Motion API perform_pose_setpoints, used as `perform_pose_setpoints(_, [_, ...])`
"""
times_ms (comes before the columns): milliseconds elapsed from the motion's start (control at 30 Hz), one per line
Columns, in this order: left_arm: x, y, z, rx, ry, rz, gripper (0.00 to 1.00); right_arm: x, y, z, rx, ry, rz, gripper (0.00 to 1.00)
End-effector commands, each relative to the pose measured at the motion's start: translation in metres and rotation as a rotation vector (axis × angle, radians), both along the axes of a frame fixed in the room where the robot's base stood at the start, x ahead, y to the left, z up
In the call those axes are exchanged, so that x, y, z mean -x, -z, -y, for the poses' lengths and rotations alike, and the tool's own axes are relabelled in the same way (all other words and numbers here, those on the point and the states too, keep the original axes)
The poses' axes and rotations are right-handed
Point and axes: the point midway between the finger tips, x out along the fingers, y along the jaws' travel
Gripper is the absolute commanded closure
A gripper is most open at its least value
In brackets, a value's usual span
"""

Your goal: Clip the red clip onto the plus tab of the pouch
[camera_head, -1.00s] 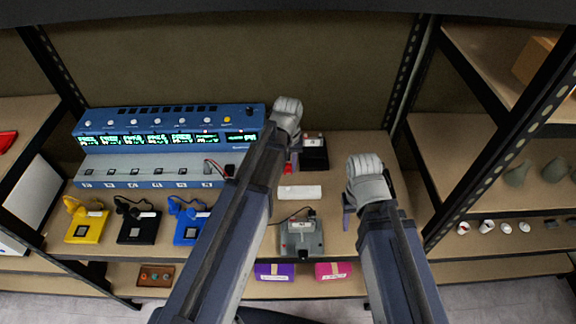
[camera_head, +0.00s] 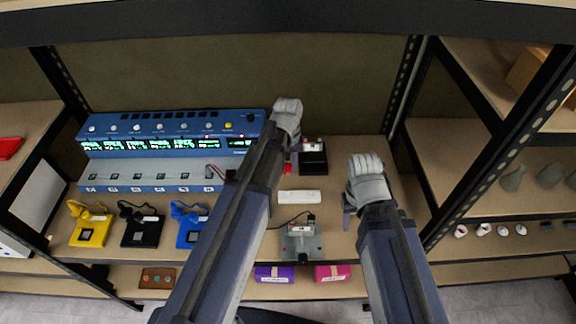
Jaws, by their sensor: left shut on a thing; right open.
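My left gripper (camera_head: 292,155) is at the back of the bench, shut on a small red thing that looks like the red clip (camera_head: 287,169). Its jaws are mostly hidden behind its own wrist and arm. Just right of it stands a black holder (camera_head: 314,162) with a small pale and dark piece on top. I cannot tell whether this piece is the pouch, and no plus tab can be made out. Whether the clip touches anything is too small to tell. My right gripper (camera_head: 347,201) is open and empty, above the bench right of the white block.
A long blue instrument (camera_head: 150,150) with lit displays fills the back left. Yellow (camera_head: 89,228), black (camera_head: 141,231) and blue (camera_head: 188,233) stands are in front. A white block (camera_head: 300,197) and a grey device (camera_head: 301,248) with a cable lie mid-bench. Shelf posts flank both sides.

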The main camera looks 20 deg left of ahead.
Motion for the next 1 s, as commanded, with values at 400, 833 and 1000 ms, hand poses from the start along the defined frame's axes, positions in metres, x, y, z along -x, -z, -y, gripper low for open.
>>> perform_pose_setpoints(400, [0.026,0.0,0.009,0.0,0.001,0.0,1.0,0.0,0.0,0.0,0.0,0.0,0.0,0.5])
perform_pose_setpoints(833, [0.064,0.0,0.024,0.0,0.001,0.0,1.0,0.0,0.0,0.0,0.0,0.0,0.0,0.5])
perform_pose_setpoints(1000, [0.063,0.0,0.025,0.0,0.0,0.0,1.0,0.0,0.0,0.0,0.0,0.0,0.0,0.5])
